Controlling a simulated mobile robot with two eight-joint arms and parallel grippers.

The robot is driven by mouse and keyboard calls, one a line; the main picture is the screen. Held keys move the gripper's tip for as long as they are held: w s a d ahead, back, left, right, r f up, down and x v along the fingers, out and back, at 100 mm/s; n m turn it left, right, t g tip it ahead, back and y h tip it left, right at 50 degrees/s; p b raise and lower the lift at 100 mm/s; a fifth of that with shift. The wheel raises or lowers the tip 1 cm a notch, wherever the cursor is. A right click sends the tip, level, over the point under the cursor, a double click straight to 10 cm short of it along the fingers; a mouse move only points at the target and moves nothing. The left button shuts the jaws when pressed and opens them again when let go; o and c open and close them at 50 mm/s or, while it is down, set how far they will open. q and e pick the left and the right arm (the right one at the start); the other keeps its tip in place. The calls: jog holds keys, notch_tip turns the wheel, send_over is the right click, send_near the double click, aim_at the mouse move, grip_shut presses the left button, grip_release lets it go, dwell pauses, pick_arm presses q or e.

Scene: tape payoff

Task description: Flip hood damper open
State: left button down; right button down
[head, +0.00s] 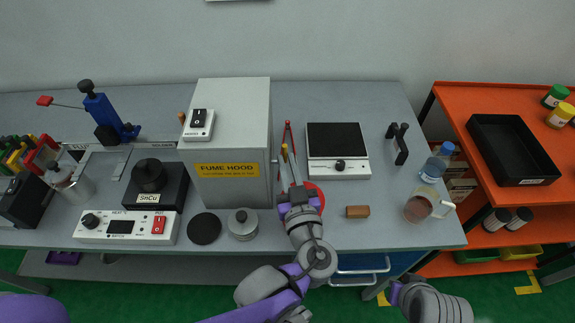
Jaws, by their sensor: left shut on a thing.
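The fume hood (235,125), a grey box with a yellow label, stands at the middle of the bench. My left gripper (290,168) is beside the hood's right wall, its fingers pointing away from me. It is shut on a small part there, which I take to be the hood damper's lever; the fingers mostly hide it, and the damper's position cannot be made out. Part of my right arm shows at the lower right, in front of the bench; its fingers are not clearly visible.
A red tool (288,132) stands just behind the left fingers, and a red disc lies under the wrist. A lidded metal pot (243,224) and a black disc (204,229) sit before the hood.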

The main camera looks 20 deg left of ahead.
dwell(0.5)
pick_arm(q)
jog(key=c, duration=0.9)
grip_release()
jog(key=shift+s+d, duration=0.1)
jog(key=v, duration=1)
jog(key=shift+s+d+f, duration=0.1)
jog(key=shift+s, duration=0.15)
